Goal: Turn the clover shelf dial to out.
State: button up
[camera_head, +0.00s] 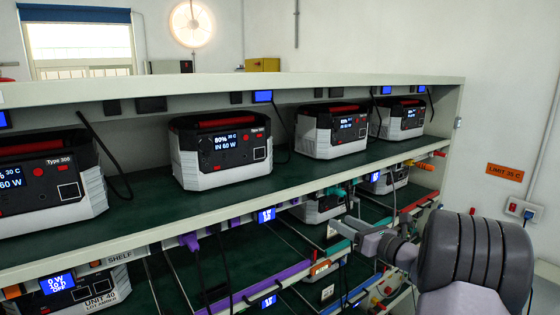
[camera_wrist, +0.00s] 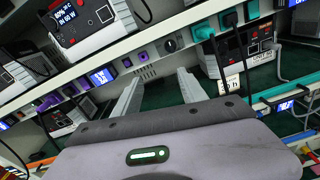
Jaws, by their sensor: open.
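A round dark dial (camera_wrist: 170,45) sits on the pale front rail of a shelf in the wrist view, between purple sockets on its left and teal sockets on its right. Its setting and any clover mark are too small to read. My gripper (camera_wrist: 158,80) is open and empty, with its two grey fingers pointing toward the rail below the dial and apart from it. In the head view my gripper (camera_head: 346,228) is at the right part of the rack, in front of the lower shelf. I cannot make out the dial there.
Power units (camera_head: 222,150) stand on the green upper shelf (camera_head: 150,205). A purple rail (camera_head: 270,284) and teal rail lie below.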

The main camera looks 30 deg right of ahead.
aim_at(316, 197)
jog(key=shift+m+h, duration=0.4)
jog(key=shift+m, duration=0.2)
jog(key=w+p, duration=0.1)
jog(key=w, duration=0.4)
jog(key=w+d+p, duration=0.1)
jog(key=w, duration=0.4)
jog(key=w+d+p, duration=0.1)
jog(key=w, duration=0.4)
jog(key=shift+r+p, duration=0.3)
jog(key=shift+r, duration=0.05)
jog(key=shift+w+d, duration=0.1)
jog(key=shift+w, duration=0.35)
jog(key=shift+s, duration=0.1)
grip_shut()
